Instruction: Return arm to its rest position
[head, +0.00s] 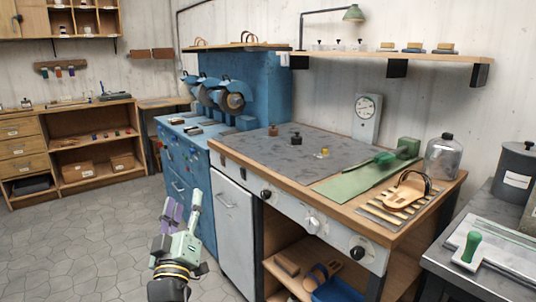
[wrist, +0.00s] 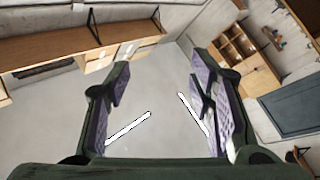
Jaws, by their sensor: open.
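My gripper (head: 171,213) is at the bottom of the head view, raised in front of the blue cabinet and pointing up. In the wrist view my gripper (wrist: 157,92) shows its two dark fingers with purple pads standing wide apart. Nothing is between them; the grey floor and room show through the gap. My gripper touches nothing that I can see.
A glass jar (head: 442,157) stands at the bench's right end. The tiled floor (head: 80,240) at left is clear.

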